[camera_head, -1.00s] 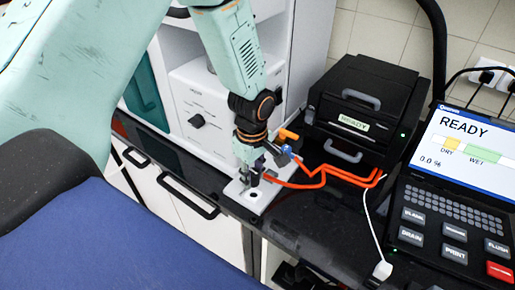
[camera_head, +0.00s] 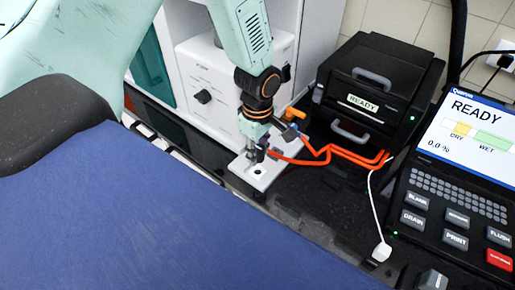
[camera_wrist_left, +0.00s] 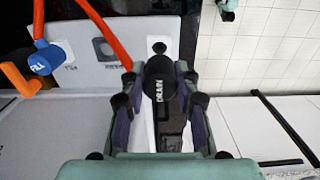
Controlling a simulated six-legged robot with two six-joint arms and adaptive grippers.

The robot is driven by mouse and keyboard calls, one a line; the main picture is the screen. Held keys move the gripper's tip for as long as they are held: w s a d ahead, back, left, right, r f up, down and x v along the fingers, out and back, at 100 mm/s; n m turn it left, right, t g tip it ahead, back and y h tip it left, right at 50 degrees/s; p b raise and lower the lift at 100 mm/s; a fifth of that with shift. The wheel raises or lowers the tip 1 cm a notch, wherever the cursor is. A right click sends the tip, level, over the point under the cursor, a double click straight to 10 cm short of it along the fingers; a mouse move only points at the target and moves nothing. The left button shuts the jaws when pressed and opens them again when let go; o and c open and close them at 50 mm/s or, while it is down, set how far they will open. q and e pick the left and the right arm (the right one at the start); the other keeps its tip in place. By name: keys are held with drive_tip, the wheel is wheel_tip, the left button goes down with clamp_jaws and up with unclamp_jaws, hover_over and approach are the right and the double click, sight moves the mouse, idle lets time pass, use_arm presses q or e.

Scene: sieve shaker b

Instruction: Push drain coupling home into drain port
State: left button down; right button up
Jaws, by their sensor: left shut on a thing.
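My left gripper (camera_head: 256,153) is shut on the drain coupling (camera_wrist_left: 160,78), a black round piece marked DRAIN. In the left wrist view the coupling sits between the two fingers (camera_wrist_left: 158,102). An orange tube (camera_wrist_left: 105,30) runs to the gripper beside the coupling. In the head view the gripper points down over the pale port plate (camera_head: 272,179). A dark round hole (camera_head: 258,172) in the plate shows just in front of the fingers. A small dark hole (camera_wrist_left: 159,47) also shows beyond the coupling in the wrist view. I cannot tell whether the coupling touches a port. My right gripper is out of view.
A blue fitting with an orange lever (camera_head: 291,114) stands just behind the gripper. Orange tubes (camera_head: 345,150) run right to a black unit (camera_head: 375,85) marked READY. A white cabinet (camera_head: 210,90) stands close behind. A control panel (camera_head: 455,190) is at right.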

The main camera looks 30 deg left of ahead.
sight(258, 156)
use_arm(q)
wheel_tip(258, 156, down, 2)
drive_tip(key=shift+w+a+f+b, duration=0.1)
drive_tip(key=shift+w+b, duration=0.05)
drive_tip(key=shift+b, duration=0.55)
drive_tip(key=shift+f+b, duration=0.35)
drive_tip(key=shift+f, duration=0.05)
drive_tip(key=shift+s+f+b, duration=0.25)
drive_tip(key=shift+f+b, duration=0.45)
drive_tip(key=shift+b, duration=0.1)
drive_tip(key=shift+w+f, duration=0.15)
drive_tip(key=shift+w, duration=0.15)
drive_tip(key=shift+s, duration=0.25)
drive_tip(key=shift+w, duration=0.15)
drive_tip(key=shift+w, duration=0.15)
